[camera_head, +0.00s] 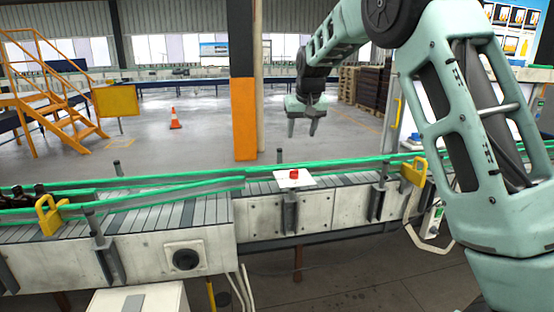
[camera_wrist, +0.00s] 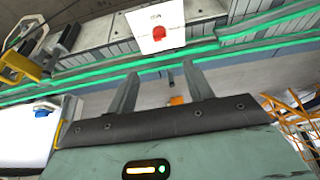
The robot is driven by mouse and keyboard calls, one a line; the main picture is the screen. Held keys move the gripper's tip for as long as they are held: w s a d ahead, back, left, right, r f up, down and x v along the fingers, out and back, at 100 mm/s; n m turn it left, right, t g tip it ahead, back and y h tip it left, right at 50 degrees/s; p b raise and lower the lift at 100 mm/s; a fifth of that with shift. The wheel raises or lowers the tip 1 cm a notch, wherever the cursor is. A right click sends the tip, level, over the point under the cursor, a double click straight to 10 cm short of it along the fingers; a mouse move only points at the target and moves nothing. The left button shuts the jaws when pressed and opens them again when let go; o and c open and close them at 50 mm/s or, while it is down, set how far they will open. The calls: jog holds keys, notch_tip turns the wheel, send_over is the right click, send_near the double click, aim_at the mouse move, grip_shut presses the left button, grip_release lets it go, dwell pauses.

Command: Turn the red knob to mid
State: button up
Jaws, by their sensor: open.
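My gripper (camera_head: 302,131) hangs above and beyond the knob in the head view, fingers pointing down.
The conveyor (camera_head: 160,219) with green rails runs across the front. Dark bottles (camera_head: 22,196) stand at its left end. Yellow brackets (camera_head: 49,214) rise from the rails. An orange and grey pillar (camera_head: 244,118) stands behind the conveyor. The floor beyond has a traffic cone (camera_head: 174,119).

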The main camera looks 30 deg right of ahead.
aim_at(295, 170)
jog(key=p+x, duration=0.5)
jog(key=x, duration=1.2)
jog(key=shift+w+d, duration=0.1)
jog(key=c, duration=1)
